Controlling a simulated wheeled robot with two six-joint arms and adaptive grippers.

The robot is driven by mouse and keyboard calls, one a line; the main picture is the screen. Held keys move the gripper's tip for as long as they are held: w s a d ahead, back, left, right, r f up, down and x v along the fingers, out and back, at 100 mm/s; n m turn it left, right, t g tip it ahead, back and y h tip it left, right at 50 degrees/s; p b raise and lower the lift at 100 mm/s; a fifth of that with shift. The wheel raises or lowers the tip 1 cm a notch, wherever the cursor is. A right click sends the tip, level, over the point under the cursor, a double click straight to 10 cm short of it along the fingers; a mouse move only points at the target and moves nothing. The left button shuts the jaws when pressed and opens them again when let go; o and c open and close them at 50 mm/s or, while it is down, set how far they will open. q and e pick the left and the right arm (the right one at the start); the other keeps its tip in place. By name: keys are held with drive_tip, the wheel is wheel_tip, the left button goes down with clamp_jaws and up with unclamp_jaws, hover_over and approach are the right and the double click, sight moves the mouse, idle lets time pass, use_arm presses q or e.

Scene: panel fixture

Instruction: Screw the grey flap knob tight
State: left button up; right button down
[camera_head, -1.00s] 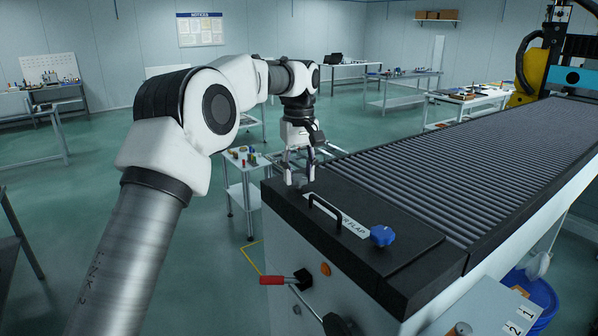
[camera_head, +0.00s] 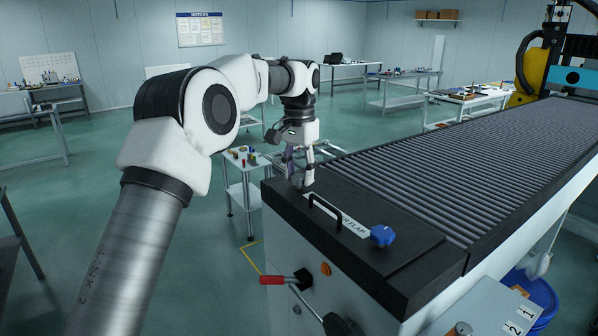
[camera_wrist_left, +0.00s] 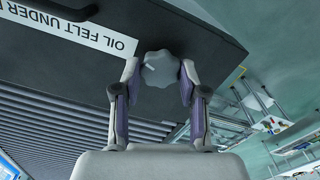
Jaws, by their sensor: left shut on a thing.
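The grey flap knob (camera_wrist_left: 160,69) is a lobed knob on the dark flap (camera_wrist_left: 215,42), seen from above in the left wrist view. My left gripper (camera_wrist_left: 159,76) is shut on it, with one finger on each side. In the head view, my left gripper (camera_head: 299,183) points down at the far left corner of the dark flap (camera_head: 400,242). There the grey knob (camera_head: 297,181) is mostly hidden between the fingertips. My right gripper is not in view.
The flap also carries a black handle (camera_head: 325,208), a white label (camera_head: 350,225) and a blue knob (camera_head: 382,236). A red-tipped lever (camera_head: 272,280) sticks out of the front. A small cart (camera_head: 247,188) with parts stands behind the gripper. Rollers (camera_head: 470,170) run off right.

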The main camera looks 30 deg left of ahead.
sight(300, 177)
use_arm(q)
drive_tip(key=m, duration=0.7)
drive_tip(key=shift+f, duration=0.25)
drive_tip(key=m, duration=0.7)
idle(0.4)
drive_tip(key=o, duration=1.2)
drive_tip(key=shift+c, duration=0.2)
drive_tip(key=shift+r, duration=0.1)
drive_tip(key=shift+r, duration=0.15)
wheel_tip(300, 177, up, 7)
drive_tip(key=shift+w+d+r, duration=0.1)
